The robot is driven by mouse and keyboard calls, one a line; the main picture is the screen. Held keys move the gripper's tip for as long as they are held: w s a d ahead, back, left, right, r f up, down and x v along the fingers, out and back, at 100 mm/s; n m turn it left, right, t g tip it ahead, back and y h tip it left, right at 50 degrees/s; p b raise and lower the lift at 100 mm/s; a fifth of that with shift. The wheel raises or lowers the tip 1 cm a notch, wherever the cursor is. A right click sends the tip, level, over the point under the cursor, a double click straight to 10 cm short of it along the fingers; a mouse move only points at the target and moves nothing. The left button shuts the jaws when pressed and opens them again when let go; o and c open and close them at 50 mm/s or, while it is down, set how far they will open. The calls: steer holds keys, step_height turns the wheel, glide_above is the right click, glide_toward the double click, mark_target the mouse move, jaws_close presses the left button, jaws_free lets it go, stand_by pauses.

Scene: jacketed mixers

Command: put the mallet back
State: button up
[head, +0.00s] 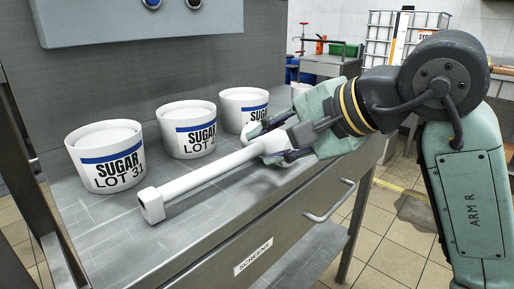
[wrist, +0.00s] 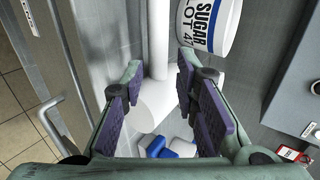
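A long white mallet-like tool (head: 205,179) lies along the steel counter, a block with a dark opening at its left end. Its shaft also shows in the wrist view (wrist: 157,40), leading to a thicker white cylindrical part between my fingers. My gripper (head: 272,144) is over the right end of the tool, its fingers apart on either side of the thick part. In the wrist view my gripper (wrist: 156,98) has its dark purple pads spread, and I see no clear grip. The fingers partly hide the thick part.
Three white sugar tubs (head: 105,170) stand along the back of the counter (head: 245,215); one is close beside the tool in the wrist view (wrist: 212,22). Small blue and white items (wrist: 165,148) show beyond the thick part. A drawer handle (head: 330,205) juts from the front.

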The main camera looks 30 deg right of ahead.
steer(key=v, duration=0.7)
steer(key=shift+r, duration=0.1)
steer(key=shift+c, duration=0.3)
stand_by(1.8)
